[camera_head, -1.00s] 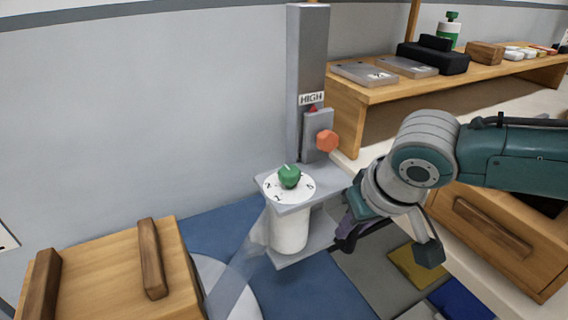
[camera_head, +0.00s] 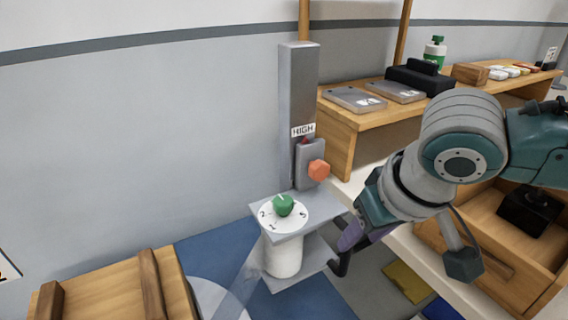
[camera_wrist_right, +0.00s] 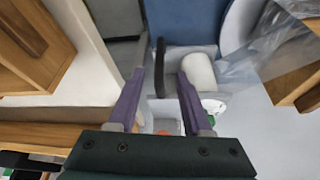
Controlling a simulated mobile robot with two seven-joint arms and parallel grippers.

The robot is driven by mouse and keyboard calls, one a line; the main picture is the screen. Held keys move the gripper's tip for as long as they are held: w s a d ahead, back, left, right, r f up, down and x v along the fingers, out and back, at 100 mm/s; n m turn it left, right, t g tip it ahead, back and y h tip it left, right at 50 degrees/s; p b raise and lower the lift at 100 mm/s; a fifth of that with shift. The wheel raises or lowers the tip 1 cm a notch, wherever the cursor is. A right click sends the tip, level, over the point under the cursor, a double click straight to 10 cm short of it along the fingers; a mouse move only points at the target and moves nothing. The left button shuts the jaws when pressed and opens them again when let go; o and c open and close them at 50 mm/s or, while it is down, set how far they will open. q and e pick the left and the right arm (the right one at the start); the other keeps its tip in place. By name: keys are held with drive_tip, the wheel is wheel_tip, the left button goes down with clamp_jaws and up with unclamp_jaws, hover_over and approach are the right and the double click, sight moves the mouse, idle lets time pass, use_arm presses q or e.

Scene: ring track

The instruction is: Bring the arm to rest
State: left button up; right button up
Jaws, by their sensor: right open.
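My right arm comes in from the right in the head view. Its gripper (camera_head: 345,250) points down and left beside a grey stand (camera_head: 318,247), at the stand's right side. In the right wrist view the two purple fingers (camera_wrist_right: 160,88) are apart with nothing held between them. The stand carries a white numbered dial with a green knob (camera_head: 283,205). A white cylinder (camera_head: 283,258) stands on the level below, also seen past the fingers in the wrist view (camera_wrist_right: 198,72). My left gripper is not in view.
A grey column (camera_head: 298,90) with a HIGH label and an orange knob (camera_head: 319,170) rises behind the dial. A wooden shelf (camera_head: 338,150) stands right of it. An open wooden drawer (camera_head: 480,222) holding a black object is below my arm. A wooden box (camera_head: 110,292) is at lower left.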

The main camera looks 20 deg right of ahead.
drive_tip(key=shift+v, duration=0.8)
